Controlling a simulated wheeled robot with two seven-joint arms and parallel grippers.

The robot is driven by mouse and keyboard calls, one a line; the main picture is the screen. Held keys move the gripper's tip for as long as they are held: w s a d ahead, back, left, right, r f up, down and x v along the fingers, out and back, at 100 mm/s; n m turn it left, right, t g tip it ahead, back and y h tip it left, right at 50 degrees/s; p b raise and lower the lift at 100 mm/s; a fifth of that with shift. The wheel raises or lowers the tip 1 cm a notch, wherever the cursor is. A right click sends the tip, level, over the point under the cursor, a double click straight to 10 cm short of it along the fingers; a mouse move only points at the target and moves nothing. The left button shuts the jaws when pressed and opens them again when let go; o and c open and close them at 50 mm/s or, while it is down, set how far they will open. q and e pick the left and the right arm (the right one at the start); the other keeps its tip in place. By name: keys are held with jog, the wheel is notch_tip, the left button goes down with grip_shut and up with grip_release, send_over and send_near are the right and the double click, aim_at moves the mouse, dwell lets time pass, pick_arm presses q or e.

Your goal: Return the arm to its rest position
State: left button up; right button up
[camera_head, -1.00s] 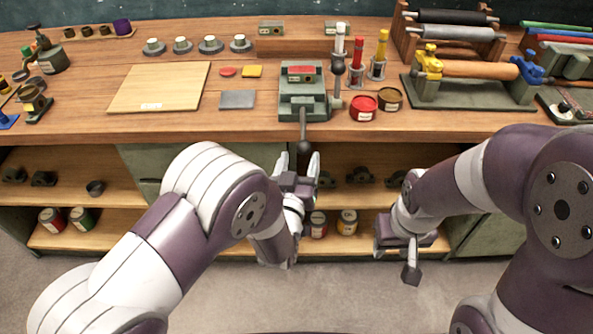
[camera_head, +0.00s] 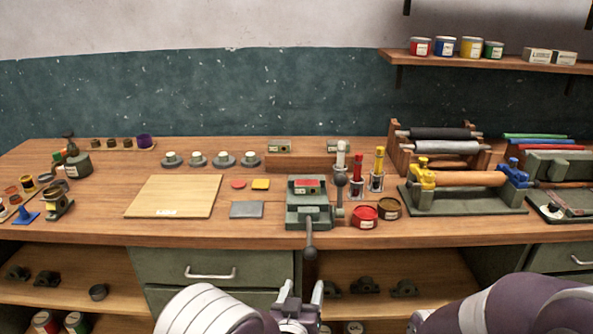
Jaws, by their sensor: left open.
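My left gripper (camera_head: 303,292) shows at the bottom middle, below the bench edge. Its two fingers point up and stand apart, with nothing seen between them. The ball-ended lever (camera_head: 309,238) of the green vise-like press (camera_head: 308,217) hangs over the bench front just above the fingers; I cannot tell whether they touch it, but a gap seems to show. My left arm's white links fill the bottom left of centre. My right arm's purple and white links show at the bottom right; its gripper is out of the frame.
The wooden bench (camera_head: 270,232) spans the view, with drawers (camera_head: 210,268) and open shelves below. A wooden board (camera_head: 174,196), red tin (camera_head: 364,216) and roller stand (camera_head: 465,195) sit on it. A wall shelf (camera_head: 480,60) holds several tins.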

pick_arm(q)
jog(key=s+f+m+g, duration=0.2)
jog(key=s+f+g, duration=0.4)
jog(key=f+g, duration=0.15)
jog(key=s+a+g+y+p, duration=0.2)
jog(key=s+a+g+p, duration=0.1)
jog(key=s+a+g, duration=0.15)
jog(key=s+a+r+n+g+y+p, duration=0.1)
jog(key=s+a+r+p, duration=0.1)
jog(key=s+a+r, duration=0.3)
jog(key=s+a+r+n+g+p, duration=0.1)
jog(key=s+a+r+g+p, duration=0.1)
jog(key=s+a+r, duration=0.3)
jog(key=shift+s+a+r+y, duration=0.35)
jog(key=shift+a+r, duration=1.2)
jog(key=shift+a, duration=1.25)
